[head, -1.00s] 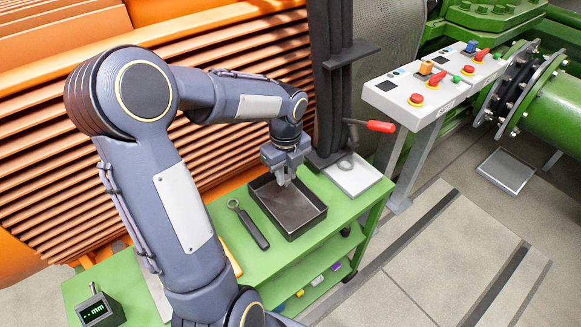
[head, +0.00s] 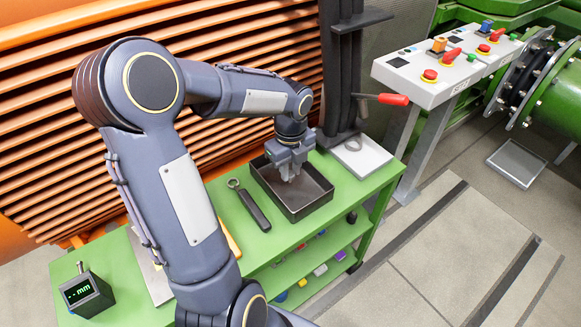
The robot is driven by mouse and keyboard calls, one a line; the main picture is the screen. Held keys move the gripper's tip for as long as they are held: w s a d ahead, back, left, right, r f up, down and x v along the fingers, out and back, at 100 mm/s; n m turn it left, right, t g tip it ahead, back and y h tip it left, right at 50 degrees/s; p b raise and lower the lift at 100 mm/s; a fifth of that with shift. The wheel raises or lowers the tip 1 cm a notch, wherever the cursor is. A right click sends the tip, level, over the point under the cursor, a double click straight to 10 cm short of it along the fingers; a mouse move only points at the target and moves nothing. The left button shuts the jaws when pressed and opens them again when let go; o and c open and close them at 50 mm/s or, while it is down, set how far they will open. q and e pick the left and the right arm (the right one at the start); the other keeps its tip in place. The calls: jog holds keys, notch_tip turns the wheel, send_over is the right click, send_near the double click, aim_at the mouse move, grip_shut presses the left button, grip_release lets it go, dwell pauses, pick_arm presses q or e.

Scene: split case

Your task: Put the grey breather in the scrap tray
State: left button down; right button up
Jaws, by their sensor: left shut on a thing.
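The dark, open-topped tray (head: 312,211), which I take to be the scrap tray, stands on the green bench (head: 262,243). My left gripper (head: 291,177) points down over the back part of this tray. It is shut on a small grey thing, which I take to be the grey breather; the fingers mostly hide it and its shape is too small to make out. I cannot tell whether it touches the tray floor. The rest of the tray looks empty. My right gripper is not in view.
A dark-handled ring wrench (head: 252,208) lies left of the tray. A pale flat plate (head: 362,157) lies to its right, near a red-handled lever (head: 393,99). A small gauge block (head: 84,294) stands at the bench's left end. Orange louvres (head: 60,130) rise behind.

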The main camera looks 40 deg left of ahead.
pick_arm(q)
jog(key=shift+f+b, duration=0.35)
jog(key=shift+f, duration=0.2)
dwell(0.4)
jog(key=c, duration=1.2)
grip_release()
jog(key=shift+o, duration=0.2)
jog(key=shift+r, duration=0.1)
notch_tip(320, 180, up, 7)
jog(key=shift+f+p, duration=0.1)
jog(key=shift+p, duration=0.6)
jog(key=shift+r, duration=0.55)
jog(key=s+d+r+n+t+h+p, duration=0.2)
jog(key=s+d+r+n+p, duration=0.2)
jog(key=n, duration=0.7)
jog(key=s+d+r+n+t+h+p, duration=0.1)
jog(key=s+d+r+n+t+p, duration=0.2)
jog(key=s+d+n, duration=0.5)
jog(key=s+r+n+p, duration=0.1)
jog(key=s+r+n, duration=0.1)
jog(key=s+n, duration=0.1)
jog(key=shift+s+d+r+n+t+h, duration=0.15)
jog(key=shift+s+d+n+t+h, duration=0.2)
jog(key=shift+s, duration=0.3)
